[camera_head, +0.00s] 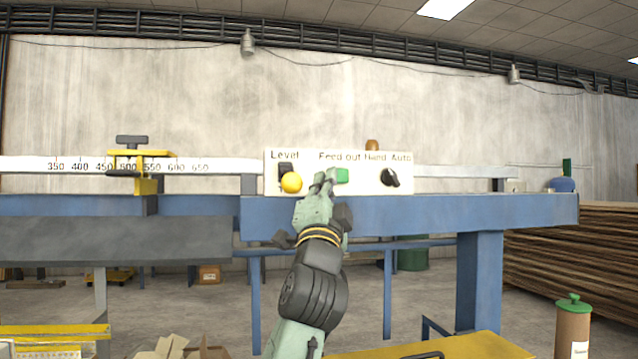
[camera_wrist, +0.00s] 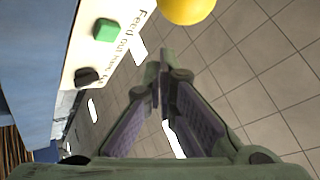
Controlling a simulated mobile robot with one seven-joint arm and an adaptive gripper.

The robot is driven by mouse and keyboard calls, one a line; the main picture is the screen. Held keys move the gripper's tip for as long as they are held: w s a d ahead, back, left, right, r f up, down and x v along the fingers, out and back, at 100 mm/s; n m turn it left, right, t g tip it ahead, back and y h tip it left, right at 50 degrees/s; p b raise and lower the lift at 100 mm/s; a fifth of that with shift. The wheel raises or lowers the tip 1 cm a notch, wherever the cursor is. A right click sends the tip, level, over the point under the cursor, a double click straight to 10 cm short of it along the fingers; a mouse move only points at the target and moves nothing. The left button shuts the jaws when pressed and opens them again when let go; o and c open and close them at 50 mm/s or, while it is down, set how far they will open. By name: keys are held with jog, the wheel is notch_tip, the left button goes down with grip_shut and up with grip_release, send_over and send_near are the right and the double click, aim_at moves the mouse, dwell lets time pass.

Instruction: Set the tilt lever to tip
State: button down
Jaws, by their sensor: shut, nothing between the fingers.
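The tilt lever has a yellow ball knob (camera_head: 291,183) in front of a dark mount, below the word "Level" on the white control panel (camera_head: 360,187). The same yellow knob (camera_wrist: 187,8) is cut off by the top edge of the wrist view. My gripper (camera_head: 326,178) is in front of the panel, just right of the yellow knob and beside the green button. In the wrist view my gripper (camera_wrist: 160,75) has its fingertips together with nothing between them. The knob is beyond the fingertips and appears apart from them.
A green button (camera_head: 341,175) sits under "Feed out", with a black selector knob (camera_head: 390,178) under "Hand Auto". A blue beam (camera_head: 440,212) runs below the panel. A ruler rail (camera_head: 215,166) with a yellow stop (camera_head: 146,185) is at left. Stacked boards (camera_head: 575,255) stand at right.

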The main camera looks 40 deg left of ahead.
jog(key=d+b+v, duration=0.1)
jog(key=b+v, duration=0.1)
jog(key=v, duration=0.7)
jog(key=shift+f+b, duration=0.3)
jog(key=shift+b, duration=0.1)
jog(key=shift+w+d, duration=0.1)
jog(key=shift+d, duration=0.1)
